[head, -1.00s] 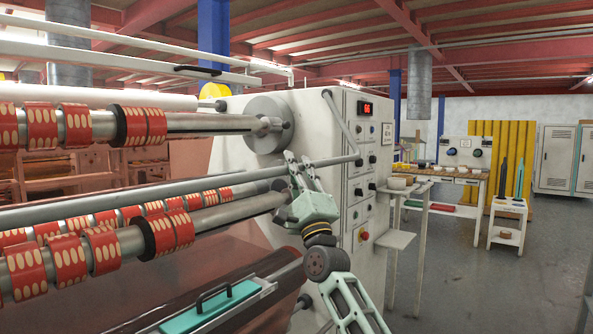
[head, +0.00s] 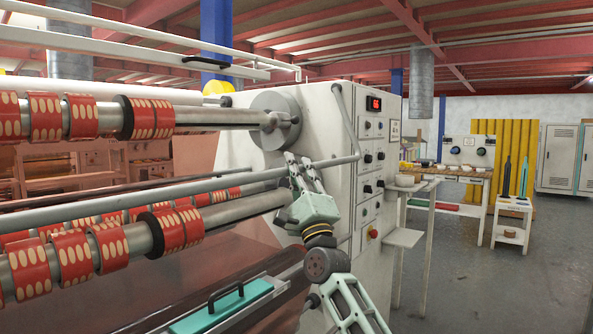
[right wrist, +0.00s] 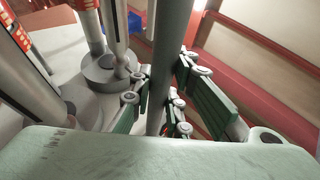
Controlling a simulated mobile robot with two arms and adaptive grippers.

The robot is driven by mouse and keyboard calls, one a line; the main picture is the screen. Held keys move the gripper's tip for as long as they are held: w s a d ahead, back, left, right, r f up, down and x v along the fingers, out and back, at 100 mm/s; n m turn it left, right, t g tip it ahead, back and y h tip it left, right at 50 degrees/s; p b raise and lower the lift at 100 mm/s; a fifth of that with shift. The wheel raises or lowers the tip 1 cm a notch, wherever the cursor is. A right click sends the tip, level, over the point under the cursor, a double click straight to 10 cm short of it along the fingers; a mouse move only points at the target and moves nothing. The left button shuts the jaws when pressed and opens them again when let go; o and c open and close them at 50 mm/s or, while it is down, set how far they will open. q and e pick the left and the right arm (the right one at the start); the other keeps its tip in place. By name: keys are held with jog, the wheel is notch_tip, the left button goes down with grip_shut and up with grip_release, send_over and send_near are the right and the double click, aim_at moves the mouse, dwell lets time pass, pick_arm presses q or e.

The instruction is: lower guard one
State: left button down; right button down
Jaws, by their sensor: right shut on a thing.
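The guard is a long grey bar (head: 120,199) that runs across the front of the machine. Its right end joins a thin grey side arm (head: 346,122) that slopes up to the machine's side panel. My right gripper (head: 302,168) is shut around the bar near its right end, with the fingers pointing up. In the right wrist view the bar (right wrist: 172,45) passes between the green fingers of the right gripper (right wrist: 163,98). The bar lies between the upper and lower shafts in the picture. My left gripper is not in view.
The upper shaft (head: 205,118) and lower shaft (head: 240,208) carry red patterned rolls. A white rail with a black handle (head: 208,62) is above. A teal panel with a black handle (head: 220,303) is low in front. Free floor (head: 460,285) lies to the right.

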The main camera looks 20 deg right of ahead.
jog(key=shift+w+a+f, duration=0.1)
jog(key=shift+a+f, duration=0.05)
jog(key=shift+a, duration=0.05)
jog(key=c, duration=2)
grip_release()
jog(key=o, duration=0.3)
jog(key=shift+w+a, duration=0.1)
jog(key=shift+w, duration=0.05)
jog(key=shift+o, duration=0.2)
jog(key=v, duration=1.2)
